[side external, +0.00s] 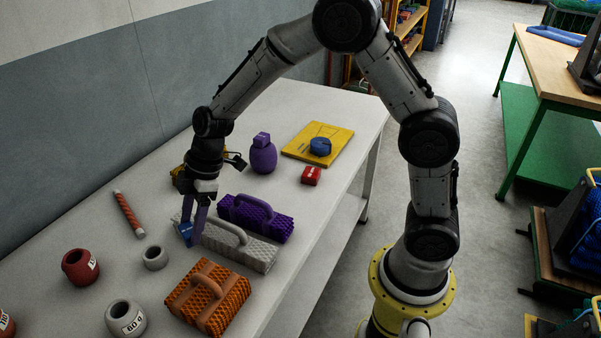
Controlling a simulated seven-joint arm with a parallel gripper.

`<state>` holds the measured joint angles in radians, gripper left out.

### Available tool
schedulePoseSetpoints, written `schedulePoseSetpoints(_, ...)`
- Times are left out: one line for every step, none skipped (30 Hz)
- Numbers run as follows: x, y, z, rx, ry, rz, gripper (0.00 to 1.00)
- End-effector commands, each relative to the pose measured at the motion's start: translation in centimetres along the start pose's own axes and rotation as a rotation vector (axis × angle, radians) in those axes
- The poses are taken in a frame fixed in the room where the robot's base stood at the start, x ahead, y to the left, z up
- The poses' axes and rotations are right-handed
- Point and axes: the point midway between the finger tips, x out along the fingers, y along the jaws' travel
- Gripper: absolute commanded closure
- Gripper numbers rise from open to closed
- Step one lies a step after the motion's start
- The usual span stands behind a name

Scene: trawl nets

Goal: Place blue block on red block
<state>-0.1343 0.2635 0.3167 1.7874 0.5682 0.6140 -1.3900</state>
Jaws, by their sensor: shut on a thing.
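My gripper (190,226) points down over the left part of the white table, shut on a small blue block (185,233). The block shows at the fingertips, partly hidden by the fingers. I cannot tell whether it touches the table. The small red block (311,176), with a white mark, lies on the table to the right, in front of a yellow board. Its top is clear, and my gripper is well to its left.
A grey handled block (249,254) stands close beside my gripper, with a purple one (256,217) behind it and an orange one (208,298) in front. A purple jar (263,157) and the yellow board (300,142) with a blue round piece (320,147) stand farther back.

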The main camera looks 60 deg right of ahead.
Motion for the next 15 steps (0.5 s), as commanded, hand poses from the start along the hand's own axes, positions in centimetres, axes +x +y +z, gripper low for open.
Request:
schedulePoseSetpoints(-1.4, 0.9, 2.3, 0.058, 0.001, 0.026, 0.93)
schedulePoseSetpoints(-2.0, 1.3, 3.6, 0.091, 0.001, 0.039, 0.93)
schedulePoseSetpoints(-2.9, 1.8, 5.3, 0.134, 0.002, 0.057, 0.93)
schedulePoseSetpoints(-3.6, 2.1, 6.5, 0.166, 0.002, 0.07, 0.93)
schedulePoseSetpoints(-4.2, 2.3, 7.8, 0.198, 0.001, 0.083, 0.93)
schedulePoseSetpoints(-5.0, 2.6, 9.4, 0.239, 0.002, 0.101, 0.93)
schedulePoseSetpoints(-5.7, 2.7, 10.6, 0.27, 0.001, 0.114, 0.93)
schedulePoseSetpoints(-6.3, 2.8, 11.8, 0.302, 0.001, 0.127, 0.93)
schedulePoseSetpoints(-7.1, 2.9, 13.3, 0.344, 0.002, 0.145, 0.93)
schedulePoseSetpoints(-7.6, 2.9, 14.5, 0.375, 0.001, 0.157, 0.93)
schedulePoseSetpoints(-8.2, 2.8, 15.7, 0.407, 0.001, 0.17, 0.93)
schedulePoseSetpoints(-8.9, 2.7, 17.1, 0.448, 0.001, 0.188, 0.93)
schedulePoseSetpoints(-9.5, 2.6, 18.2, 0.479, 0.001, 0.201, 0.93)
schedulePoseSetpoints(-10.0, 2.4, 19.3, 0.51, 0.001, 0.213, 0.93)
schedulePoseSetpoints(-10.7, 2.2, 20.7, 0.553, 0.001, 0.231, 0.93)
